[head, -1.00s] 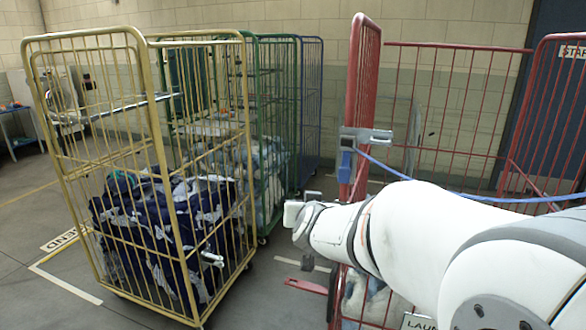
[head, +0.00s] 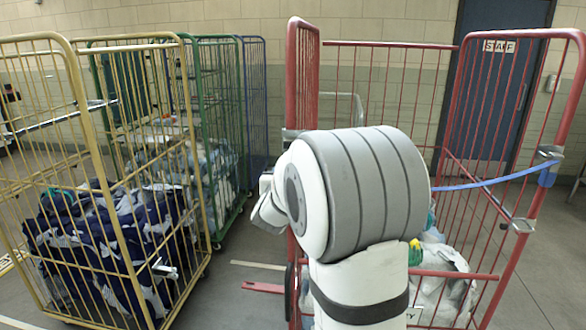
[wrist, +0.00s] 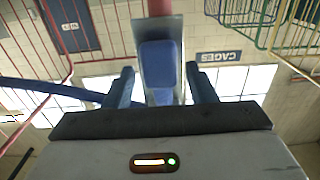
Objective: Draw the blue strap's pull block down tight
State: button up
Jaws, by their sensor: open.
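In the wrist view the blue pull block (wrist: 160,64) sits on a grey metal plate (wrist: 172,27) at the red post. My gripper (wrist: 159,72) is open, with one finger on each side of the block and a visible gap on both sides. The exact depth of the fingers is hard to judge. The blue strap (wrist: 42,90) runs off to the left; in the head view the strap (head: 490,183) spans the red cage's open front to its right post. My arm hides the left block and my gripper's fingers in the head view.
The red cage (head: 470,110) holds white laundry (head: 445,285) low down. A yellow cage (head: 85,130) with dark blue cloth stands at left, with green (head: 240,120) and blue (head: 264,105) cages behind. Grey floor is open between the yellow and red cages.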

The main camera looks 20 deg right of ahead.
jog(key=shift+w+d, duration=0.15)
jog(key=shift+w, duration=0.05)
jog(key=shift+c, duration=0.2)
grip_shut()
dwell(0.4)
